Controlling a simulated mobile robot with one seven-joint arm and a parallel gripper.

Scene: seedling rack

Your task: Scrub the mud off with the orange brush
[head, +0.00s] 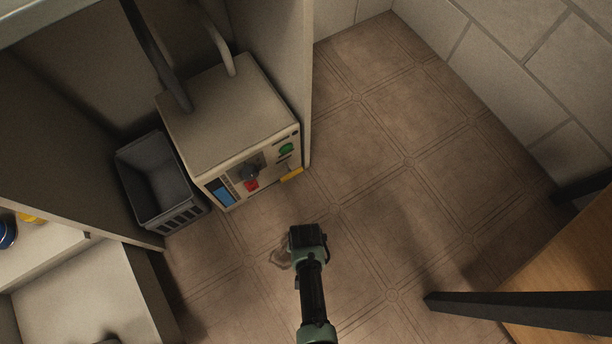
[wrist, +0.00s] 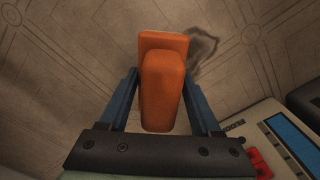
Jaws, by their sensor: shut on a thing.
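In the wrist view, my gripper (wrist: 160,110) is shut on the orange brush (wrist: 162,85), with one blue finger on each side of its handle. The far end of the brush points to the floor. A dark mud smear (wrist: 203,48) lies on the tiled floor, just right of the brush's far end and partly hidden by it. In the head view, my gripper (head: 308,236) is over the floor, and the mud (head: 281,254) shows beside it on the left. The brush is hidden there. I cannot tell whether the brush touches the floor.
A wooden table (head: 570,250) with dark legs is at right. The floor (head: 400,170) between is clear.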

